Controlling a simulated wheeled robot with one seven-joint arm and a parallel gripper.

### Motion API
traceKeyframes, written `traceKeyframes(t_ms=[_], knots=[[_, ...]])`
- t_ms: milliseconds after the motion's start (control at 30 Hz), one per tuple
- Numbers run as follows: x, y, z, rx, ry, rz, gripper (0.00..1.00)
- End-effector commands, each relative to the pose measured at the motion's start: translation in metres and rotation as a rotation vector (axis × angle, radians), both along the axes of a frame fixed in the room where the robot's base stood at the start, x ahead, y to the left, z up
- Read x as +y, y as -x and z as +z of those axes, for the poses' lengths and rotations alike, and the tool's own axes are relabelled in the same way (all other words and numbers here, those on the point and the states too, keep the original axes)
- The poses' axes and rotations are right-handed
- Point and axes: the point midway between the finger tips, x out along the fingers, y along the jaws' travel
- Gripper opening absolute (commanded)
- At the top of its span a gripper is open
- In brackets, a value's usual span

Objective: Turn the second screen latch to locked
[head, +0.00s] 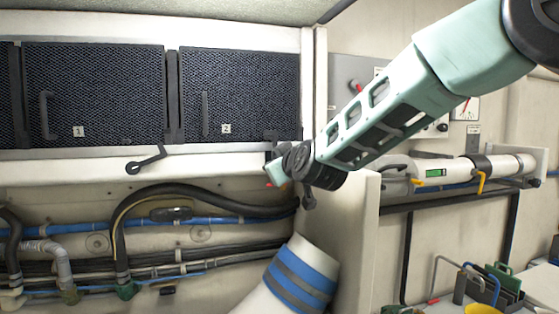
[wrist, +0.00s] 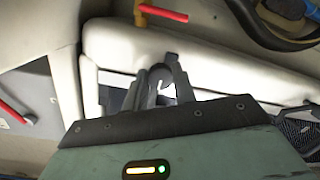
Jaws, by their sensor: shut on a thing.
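The screen marked 2 (head: 240,95) is a dark mesh panel at the upper middle of the head view, flat in its white frame. My gripper (head: 270,156) is at its lower right corner. The wrist view shows my gripper's dark fingers (wrist: 160,88) closed on a small dark part, which I take for the second screen latch (wrist: 171,58). My gripper and wrist hide most of this latch in the head view, so its angle cannot be told. The first latch (head: 147,161), a dark lever with a round end, slants down to the left below the screens.
The screen marked 1 (head: 92,95) is on the left. Black hoses (head: 180,192) and blue pipes run below the frame. A red lever (wrist: 160,12) shows close by in the wrist view.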

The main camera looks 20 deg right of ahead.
Motion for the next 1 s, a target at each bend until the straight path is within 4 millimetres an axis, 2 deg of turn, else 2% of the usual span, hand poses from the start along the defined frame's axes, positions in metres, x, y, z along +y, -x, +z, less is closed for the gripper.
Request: traceKeyframes(t_ms=[233,267,300,333,600,733,867,1000], knots=[[0.001,0.000,0.000,0.001,0.003,0.002,0.00],[0.001,0.000,0.000,0.001,0.003,0.002,0.32],[0.001,0.000,0.000,0.001,0.003,0.002,0.43],[0.001,0.000,0.000,0.001,0.003,0.002,0.48],[0.000,0.000,0.000,0.000,0.001,0.001,0.48],[0.000,0.008,0.000,0.000,0.001,0.002,0.48],[-0.001,0.027,0.002,-0.002,0.000,0.002,0.48],[-0.002,0.057,0.005,-0.002,-0.001,0.003,0.48]])
